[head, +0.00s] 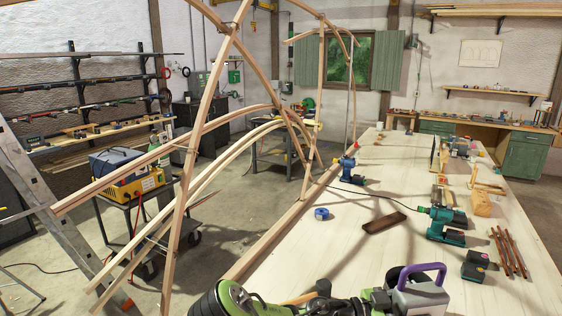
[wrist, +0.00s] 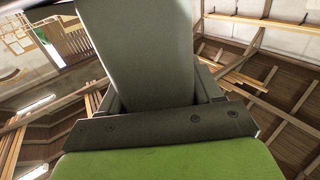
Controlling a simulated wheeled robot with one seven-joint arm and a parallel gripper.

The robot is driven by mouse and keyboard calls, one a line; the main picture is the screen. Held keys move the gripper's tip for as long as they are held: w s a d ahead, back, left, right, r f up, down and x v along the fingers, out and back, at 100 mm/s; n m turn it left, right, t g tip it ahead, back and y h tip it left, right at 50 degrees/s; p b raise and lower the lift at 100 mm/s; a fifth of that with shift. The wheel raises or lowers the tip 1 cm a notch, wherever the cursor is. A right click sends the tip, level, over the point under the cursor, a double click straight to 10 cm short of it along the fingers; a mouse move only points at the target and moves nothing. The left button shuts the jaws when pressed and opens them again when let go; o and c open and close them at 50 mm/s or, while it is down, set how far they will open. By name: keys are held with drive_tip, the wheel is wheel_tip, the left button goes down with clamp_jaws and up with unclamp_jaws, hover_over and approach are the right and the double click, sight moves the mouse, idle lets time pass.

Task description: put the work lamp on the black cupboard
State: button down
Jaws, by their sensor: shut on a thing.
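The work lamp (head: 424,294), a grey block with a purple handle, is at the bottom of the head view, above or over the near end of the long table. My gripper (head: 388,292) on my green arm is shut on it at its left side. In the wrist view a wide grey shape fills the middle above a dark screwed bar and a green part; I cannot tell which of it is lamp. The black cupboard (head: 188,122) stands by the back wall, left of centre, far from my gripper. Bent laths partly cross the view near it.
The long pale table (head: 350,235) carries a brown tray (head: 384,222), blue tape (head: 321,213) and several power tools. A tall frame of bent laths (head: 205,120) rises along its left side. A tool cart (head: 128,185) and ladder (head: 40,190) stand left. Some floor between is clear.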

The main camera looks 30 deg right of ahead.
drive_tip(key=w+a+f+n+t+h, duration=0.1)
drive_tip(key=w+a+f+n+t, duration=0.3)
drive_tip(key=w+a, duration=0.4)
drive_tip(key=w+a+f+n+t+h, duration=0.1)
drive_tip(key=w+a+f+n+t, duration=0.15)
drive_tip(key=w+a+t, duration=0.55)
drive_tip(key=w+a+f+n+t+y, duration=0.1)
drive_tip(key=a+f+n+t+y, duration=0.2)
drive_tip(key=a, duration=0.7)
drive_tip(key=w+a+f+n+t+y, duration=0.15)
drive_tip(key=a+n+t, duration=0.25)
drive_tip(key=a, duration=0.5)
wheel_tip(320, 180, down, 11)
drive_tip(key=b, duration=1)
drive_tip(key=shift+s+a+r+t, duration=0.15)
drive_tip(key=shift+s+r+t, duration=0.05)
drive_tip(key=shift+s+t, duration=0.1)
drive_tip(key=shift+h, duration=0.35)
